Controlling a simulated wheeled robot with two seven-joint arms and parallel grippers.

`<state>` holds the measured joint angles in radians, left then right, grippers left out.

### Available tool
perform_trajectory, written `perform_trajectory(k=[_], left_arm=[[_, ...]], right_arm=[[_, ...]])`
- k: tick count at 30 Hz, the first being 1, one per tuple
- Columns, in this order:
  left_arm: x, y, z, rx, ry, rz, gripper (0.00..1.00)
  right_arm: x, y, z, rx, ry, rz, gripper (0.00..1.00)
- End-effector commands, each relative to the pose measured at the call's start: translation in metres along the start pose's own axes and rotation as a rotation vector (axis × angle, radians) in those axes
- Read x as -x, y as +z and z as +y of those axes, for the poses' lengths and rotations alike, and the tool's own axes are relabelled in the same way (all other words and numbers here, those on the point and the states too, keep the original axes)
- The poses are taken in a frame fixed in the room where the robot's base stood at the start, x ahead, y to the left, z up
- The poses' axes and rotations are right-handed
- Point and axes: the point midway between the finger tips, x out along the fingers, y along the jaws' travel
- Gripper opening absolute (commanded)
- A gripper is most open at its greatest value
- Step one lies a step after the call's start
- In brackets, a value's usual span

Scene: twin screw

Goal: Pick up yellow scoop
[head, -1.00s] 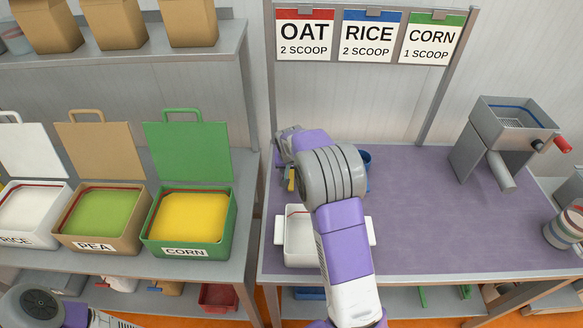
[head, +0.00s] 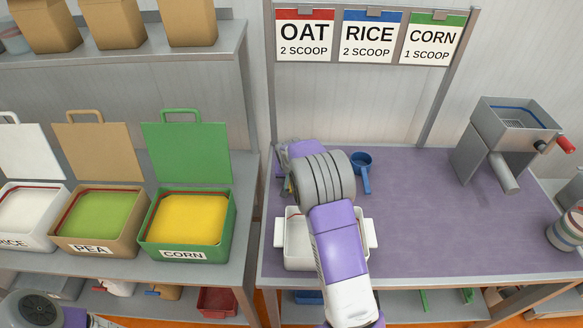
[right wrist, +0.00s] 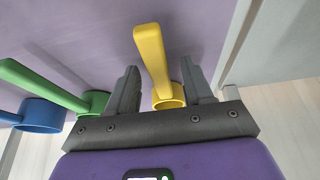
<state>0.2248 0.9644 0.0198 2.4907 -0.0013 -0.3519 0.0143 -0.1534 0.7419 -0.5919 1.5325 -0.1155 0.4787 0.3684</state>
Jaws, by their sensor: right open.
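The yellow scoop (right wrist: 151,55) shows in the right wrist view, its handle pointing up the picture and its round cup (right wrist: 168,97) close to the gripper base. My right gripper (right wrist: 160,67) is open, with one finger on each side of the scoop. A gap shows beside each finger, so it is not gripped. In the head view my right arm covers most of the gripper and scoop. My left gripper is out of view; only part of my left arm shows at the bottom left.
In the right wrist view, a green scoop (right wrist: 45,85) and a blue scoop (right wrist: 40,115) lie left of the gripper. A white handled container (head: 297,250) stands below my right arm on the purple table (head: 420,220). A grey mill (head: 505,140) stands at the right. The table's middle is clear.

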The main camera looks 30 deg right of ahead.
Motion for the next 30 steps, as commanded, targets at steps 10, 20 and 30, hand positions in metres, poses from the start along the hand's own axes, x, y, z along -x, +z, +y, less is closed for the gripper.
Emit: perform_trajectory(k=[10, 20, 30], left_arm=[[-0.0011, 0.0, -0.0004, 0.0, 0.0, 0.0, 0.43], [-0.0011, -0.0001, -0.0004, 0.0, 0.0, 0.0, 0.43], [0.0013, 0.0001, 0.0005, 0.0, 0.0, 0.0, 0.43]], right_arm=[[-0.0021, 0.001, 0.0, 0.0, 0.0, 0.0, 0.51], [-0.0019, 0.0009, 0.0, 0.0, 0.0, 0.0, 0.08], [0.0018, -0.0009, -0.0001, 0.0, 0.0, 0.001, 0.0]])
